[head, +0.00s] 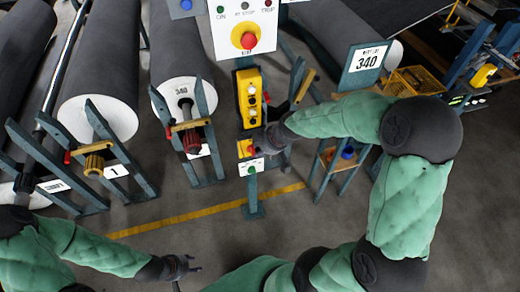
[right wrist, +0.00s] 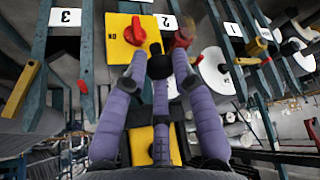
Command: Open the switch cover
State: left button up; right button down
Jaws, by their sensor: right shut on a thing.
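The yellow switch box (head: 244,149) is low on the blue post in the head view, with a label under it. In the right wrist view its yellow face (right wrist: 122,58) shows upside down, with "ON" and a red knob (right wrist: 134,31). My right gripper (head: 262,140) is at the right side of this box. In the right wrist view its fingers (right wrist: 160,62) reach the edge of the yellow face beside the knob. They are shut on the switch cover, which the fingertips mostly hide. My left gripper (head: 187,267) is empty and low in the head view, fingers apart, away from the box.
Above the box are a yellow button box (head: 249,98) and a white panel (head: 243,27) with a red stop button. Grey rolls (head: 104,85) on blue stands fill the left. A yellow crate (head: 415,80) is at the right. The floor in front of the post is clear.

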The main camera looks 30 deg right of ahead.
jog(key=shift+s+a+f+b, duration=0.25)
jog(key=shift+s+f+b, duration=0.1)
jog(key=shift+s+f, duration=0.3)
jog(key=shift+w, duration=0.1)
jog(key=c, duration=1.3)
grip_release()
jog(key=shift+r, duration=0.1)
jog(key=v, duration=1.2)
